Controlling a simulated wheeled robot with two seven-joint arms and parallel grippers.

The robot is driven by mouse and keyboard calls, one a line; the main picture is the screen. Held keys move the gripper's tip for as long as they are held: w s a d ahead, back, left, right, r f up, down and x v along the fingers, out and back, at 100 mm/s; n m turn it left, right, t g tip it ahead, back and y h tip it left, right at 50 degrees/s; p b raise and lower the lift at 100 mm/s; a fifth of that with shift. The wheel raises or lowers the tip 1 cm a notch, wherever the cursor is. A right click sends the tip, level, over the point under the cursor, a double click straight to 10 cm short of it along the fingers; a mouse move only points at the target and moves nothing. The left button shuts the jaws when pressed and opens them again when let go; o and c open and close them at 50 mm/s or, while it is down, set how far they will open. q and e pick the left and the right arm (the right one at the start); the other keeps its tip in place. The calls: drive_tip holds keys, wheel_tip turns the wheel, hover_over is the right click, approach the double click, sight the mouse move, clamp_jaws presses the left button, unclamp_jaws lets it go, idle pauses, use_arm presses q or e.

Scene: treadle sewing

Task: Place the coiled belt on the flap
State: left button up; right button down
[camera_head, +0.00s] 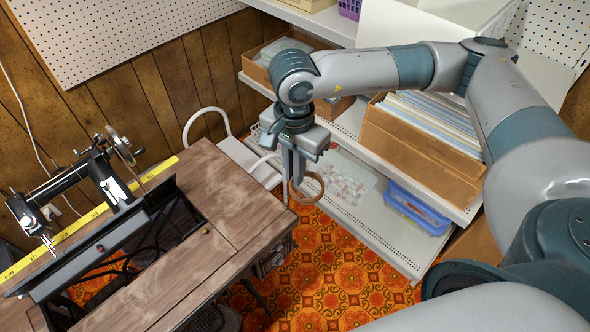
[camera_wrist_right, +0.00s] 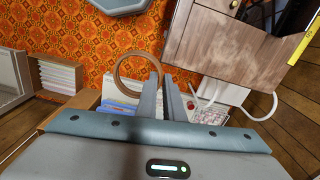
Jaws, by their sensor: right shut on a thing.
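The coiled belt (camera_head: 321,190) is a thin brown ring hanging from my right gripper (camera_head: 296,181), which is shut on its edge. In the right wrist view the ring (camera_wrist_right: 117,73) stands out to the left of the fingertips (camera_wrist_right: 161,84). It is in the air over the gap between the table and the shelves, touching neither. The wooden sewing table (camera_head: 162,280) is at left, and its right-hand leaf, which looks like the flap (camera_head: 235,190), is bare. The gripper is right of this leaf, apart from it. My left gripper is not in view.
A black sewing machine (camera_head: 85,185) and a yellow measuring tape (camera_head: 70,233) are on the table, beside a raised dark panel and an opening. A white chair (camera_head: 245,155) stands behind. Shelves with a file box (camera_head: 420,142) and a blue bin (camera_head: 416,208) are at right.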

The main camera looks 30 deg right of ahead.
drive_tip(key=n, duration=0.2)
drive_tip(key=r+n, duration=0.1)
drive_tip(key=n, duration=0.3)
drive_tip(key=shift+s+r, duration=0.25)
drive_tip(key=shift+s, duration=0.05)
drive_tip(key=n, duration=0.4)
drive_tip(key=r+n, duration=0.1)
drive_tip(key=n, duration=0.1)
drive_tip(key=shift+s+r+n, duration=0.1)
drive_tip(key=shift+s+n, duration=0.2)
drive_tip(key=shift+s, duration=0.1)
